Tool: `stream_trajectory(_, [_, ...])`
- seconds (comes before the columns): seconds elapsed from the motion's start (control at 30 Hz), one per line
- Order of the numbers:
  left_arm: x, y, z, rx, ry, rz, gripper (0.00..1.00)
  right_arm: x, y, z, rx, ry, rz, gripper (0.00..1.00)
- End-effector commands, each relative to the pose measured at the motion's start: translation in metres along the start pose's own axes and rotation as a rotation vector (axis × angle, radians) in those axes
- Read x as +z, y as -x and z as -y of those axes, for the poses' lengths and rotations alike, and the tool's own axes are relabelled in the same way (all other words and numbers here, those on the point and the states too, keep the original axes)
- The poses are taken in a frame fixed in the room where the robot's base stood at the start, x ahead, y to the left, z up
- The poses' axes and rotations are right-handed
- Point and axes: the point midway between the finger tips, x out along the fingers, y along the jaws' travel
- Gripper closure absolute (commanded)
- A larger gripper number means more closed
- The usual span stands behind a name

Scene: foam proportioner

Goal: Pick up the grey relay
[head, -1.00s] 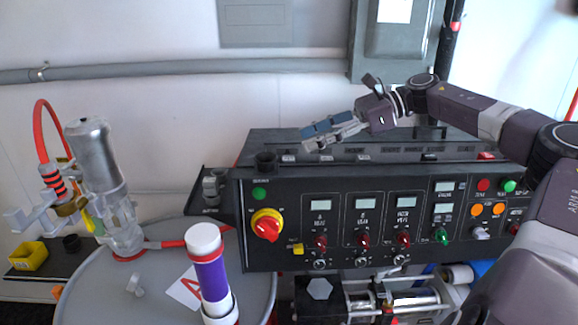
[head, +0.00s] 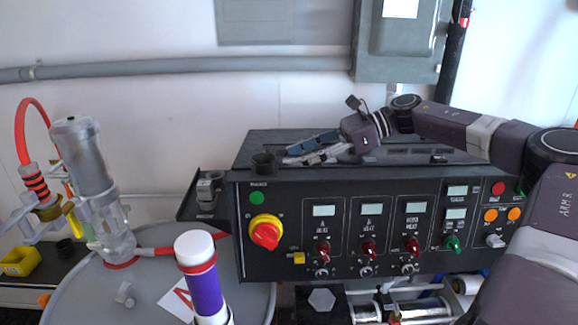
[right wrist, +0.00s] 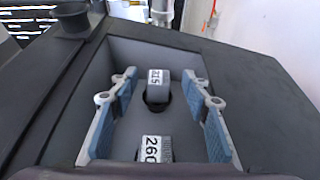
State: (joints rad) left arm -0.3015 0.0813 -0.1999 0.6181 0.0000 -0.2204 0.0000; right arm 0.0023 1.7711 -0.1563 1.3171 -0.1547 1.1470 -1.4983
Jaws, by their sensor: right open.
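My right gripper (head: 289,154) is low over the top of the black control console (head: 340,185). Its fingers point left. In the right wrist view my right gripper (right wrist: 160,84) is open, its blue-padded fingers apart over a grey recess. A dark grey block with a white label "215" (right wrist: 158,90) stands in a round hole between the fingertips, touching neither. A second grey block, labelled "260" (right wrist: 154,148), sits nearer the wrist between the fingers. I cannot tell which block is the grey relay. The fingers hide the recess in the head view. My left gripper is not in view.
A black cup (head: 263,164) stands at the console's left top corner, left of the recess. A red and yellow knob (head: 265,232) is on the front panel. A drum (head: 90,295) with a purple cylinder (head: 204,292) stands at lower left. A wall conduit (head: 180,68) runs behind.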

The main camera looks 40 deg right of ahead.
Motion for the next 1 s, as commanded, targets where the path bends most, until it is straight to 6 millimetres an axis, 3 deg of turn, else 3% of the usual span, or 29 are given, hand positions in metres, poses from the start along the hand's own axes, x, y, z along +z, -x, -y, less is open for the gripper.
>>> stream_trajectory(0.03, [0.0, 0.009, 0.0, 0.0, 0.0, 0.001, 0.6, 0.003, -0.004, -0.002, 0.004, -0.005, -0.003, 0.56])
stream_trajectory(0.2, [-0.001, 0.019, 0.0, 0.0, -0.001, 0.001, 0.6, 0.002, -0.02, -0.004, 0.004, -0.005, -0.003, 0.56])
stream_trajectory(0.43, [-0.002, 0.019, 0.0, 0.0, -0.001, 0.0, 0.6, 0.0, -0.036, -0.003, 0.0, -0.002, -0.003, 0.56])
stream_trajectory(0.87, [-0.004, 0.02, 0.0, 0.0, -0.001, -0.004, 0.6, 0.0, -0.041, -0.002, -0.001, 0.0, 0.0, 0.56])
stream_trajectory(1.0, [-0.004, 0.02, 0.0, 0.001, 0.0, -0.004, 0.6, 0.0, -0.041, -0.002, -0.001, 0.0, 0.0, 0.72])
